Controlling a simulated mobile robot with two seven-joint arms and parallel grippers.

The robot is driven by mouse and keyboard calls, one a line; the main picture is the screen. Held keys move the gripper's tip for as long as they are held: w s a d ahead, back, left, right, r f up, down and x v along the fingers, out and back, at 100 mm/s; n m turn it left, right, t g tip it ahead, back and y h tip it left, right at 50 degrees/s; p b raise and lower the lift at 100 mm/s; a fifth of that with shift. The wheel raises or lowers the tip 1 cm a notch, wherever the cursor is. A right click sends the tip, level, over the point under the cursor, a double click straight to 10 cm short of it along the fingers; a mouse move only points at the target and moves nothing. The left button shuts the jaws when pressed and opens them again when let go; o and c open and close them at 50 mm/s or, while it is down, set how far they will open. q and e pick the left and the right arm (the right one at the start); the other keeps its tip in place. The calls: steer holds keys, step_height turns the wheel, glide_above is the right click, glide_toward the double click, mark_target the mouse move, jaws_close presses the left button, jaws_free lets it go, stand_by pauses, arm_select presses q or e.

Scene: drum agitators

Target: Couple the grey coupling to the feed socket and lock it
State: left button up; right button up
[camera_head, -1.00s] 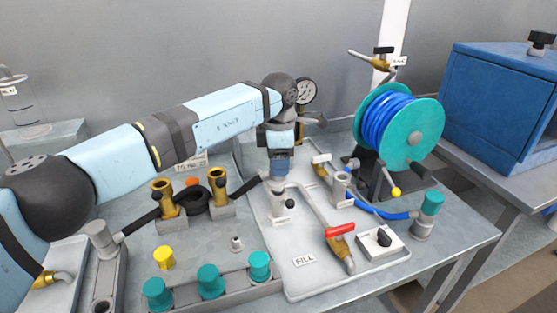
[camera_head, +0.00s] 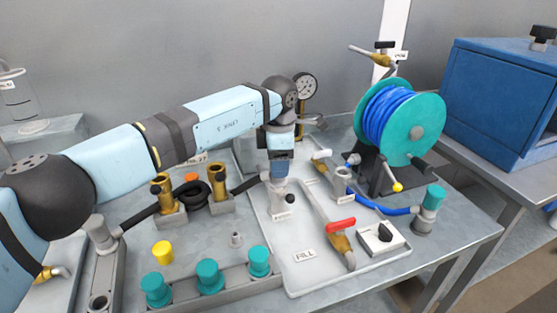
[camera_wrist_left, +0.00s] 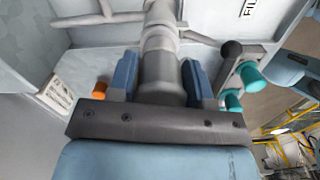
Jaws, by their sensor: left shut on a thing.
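My left gripper (camera_head: 279,171) points down over the FILL tray. It is shut on the grey coupling (camera_wrist_left: 158,75), which sits between the blue fingers in the left wrist view. In the head view the fingers hide most of the coupling. Directly below is the grey upright feed socket (camera_head: 278,204), with a black-knobbed lever at its side; the lever (camera_wrist_left: 231,50) also shows at the right in the left wrist view. The coupling looks in line with the socket and close to or touching it; I cannot tell how far it is seated. My right gripper is not in view.
The tray (camera_head: 305,275) holds a red-handled valve (camera_head: 341,225) and a switch box (camera_head: 382,238). A blue hose reel (camera_head: 392,122) stands behind at the right. Brass fittings (camera_head: 162,193) and a black hose coil lie left. Teal caps (camera_head: 210,277) line the front.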

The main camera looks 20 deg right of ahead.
arm_select(q)
steer(key=shift+f, duration=0.25)
steer(key=shift+f+b, duration=0.3)
steer(key=shift+f, duration=0.1)
stand_by(0.5)
steer(key=o, duration=1.2)
steer(key=shift+c, duration=0.2)
step_height(320, 180, up, 10)
steer(key=p, duration=0.5)
steer(key=shift+r, duration=0.1)
